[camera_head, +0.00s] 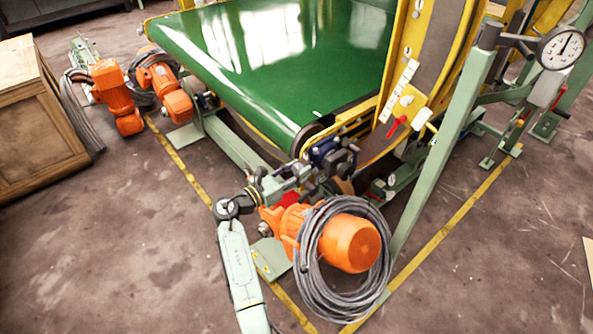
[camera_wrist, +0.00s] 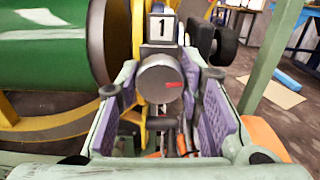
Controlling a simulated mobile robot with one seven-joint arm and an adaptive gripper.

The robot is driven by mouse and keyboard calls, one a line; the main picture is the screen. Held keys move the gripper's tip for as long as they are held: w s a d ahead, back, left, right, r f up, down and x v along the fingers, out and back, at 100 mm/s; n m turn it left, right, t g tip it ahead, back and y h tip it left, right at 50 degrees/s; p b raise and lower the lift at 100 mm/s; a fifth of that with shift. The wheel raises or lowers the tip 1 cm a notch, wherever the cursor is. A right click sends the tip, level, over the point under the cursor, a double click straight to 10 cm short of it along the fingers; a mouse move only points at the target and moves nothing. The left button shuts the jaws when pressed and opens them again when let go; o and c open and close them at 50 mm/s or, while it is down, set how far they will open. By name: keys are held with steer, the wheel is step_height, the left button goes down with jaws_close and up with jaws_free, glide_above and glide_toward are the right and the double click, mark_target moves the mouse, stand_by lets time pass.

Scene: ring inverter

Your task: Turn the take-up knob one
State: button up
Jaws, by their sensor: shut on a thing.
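Take-up knob one (camera_wrist: 158,80) is a dark grey round knob with a red mark on the right of its face. A white plate with the number 1 (camera_wrist: 161,28) stands right above it in the wrist view. My gripper (camera_wrist: 161,76) has its two purple-padded fingers on either side of the knob and is shut on it. In the head view my gripper (camera_head: 325,165) is at the near corner of the green belt, and I cannot make out the knob there.
The green belt (camera_head: 270,55) lies behind my gripper. An orange motor (camera_head: 350,243) with coiled grey cable is close in front. A green post (camera_head: 440,150) with a dial gauge (camera_head: 561,47) stands to the right. A wooden crate (camera_head: 35,120) is at far left.

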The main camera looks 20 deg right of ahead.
steer(key=n, duration=0.3)
steer(key=shift+n, duration=2.3)
steer(key=o, duration=1.2)
steer(key=shift+a, duration=0.15)
steer(key=v, duration=1.1)
steer(key=shift+s+a, duration=0.15)
steer(key=shift+a, duration=0.25)
